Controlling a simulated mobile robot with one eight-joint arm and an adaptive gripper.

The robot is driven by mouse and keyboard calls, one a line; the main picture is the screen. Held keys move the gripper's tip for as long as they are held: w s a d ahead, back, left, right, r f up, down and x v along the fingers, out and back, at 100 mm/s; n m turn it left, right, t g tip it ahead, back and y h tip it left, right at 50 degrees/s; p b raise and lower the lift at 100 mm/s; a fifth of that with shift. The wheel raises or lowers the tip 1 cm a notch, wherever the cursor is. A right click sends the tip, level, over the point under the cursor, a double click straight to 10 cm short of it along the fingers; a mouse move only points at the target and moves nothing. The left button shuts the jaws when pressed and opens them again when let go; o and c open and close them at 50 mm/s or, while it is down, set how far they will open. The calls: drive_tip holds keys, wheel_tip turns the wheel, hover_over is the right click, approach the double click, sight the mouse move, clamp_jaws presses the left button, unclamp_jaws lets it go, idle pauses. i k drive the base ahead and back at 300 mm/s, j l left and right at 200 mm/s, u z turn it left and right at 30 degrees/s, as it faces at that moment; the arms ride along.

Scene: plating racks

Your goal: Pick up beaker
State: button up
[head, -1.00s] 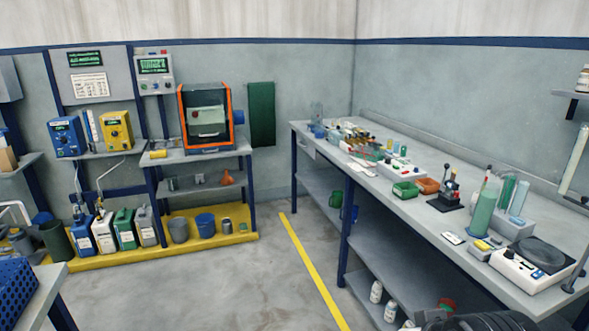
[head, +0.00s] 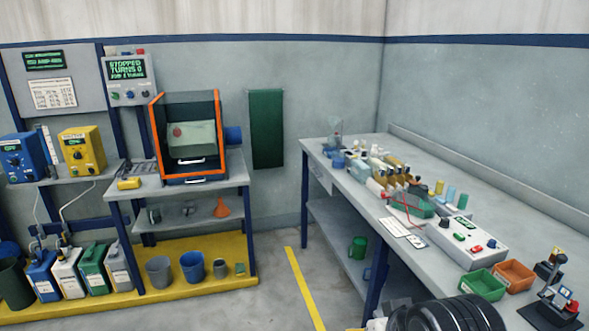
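No thing is plainly recognisable as the beaker at this size. A clear glass-like vessel (head: 335,124) stands at the far end of the long right bench (head: 345,182), beside small blue containers (head: 338,160). A small grey-green vessel (head: 240,269) stands on the yellow platform at the left, beside larger buckets. A green mug-like vessel (head: 357,247) stands on the long bench's lower shelf. My gripper is not visible; only a black ribbed part of my arm shows at the bottom edge.
Bottles (head: 400,177), a control box (head: 467,244) and green (head: 481,284) and orange (head: 515,275) trays crowd the long bench. An orange-framed machine (head: 190,135) stands on the left bench. Open floor with a yellow line (head: 305,290) lies between the benches.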

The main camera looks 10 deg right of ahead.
sight(339, 160)
drive_tip(key=i+l+z, duration=0.25)
drive_tip(key=i+j+z, duration=0.85)
drive_tip(key=j+z, duration=0.15)
drive_tip(key=j, duration=0.15)
drive_tip(key=i+j+z, duration=0.25)
drive_tip(key=j, duration=0.15)
drive_tip(key=j+z, duration=0.25)
drive_tip(key=i+j+z, duration=0.1)
drive_tip(key=j+z, duration=0.15)
drive_tip(key=j, duration=0.3)
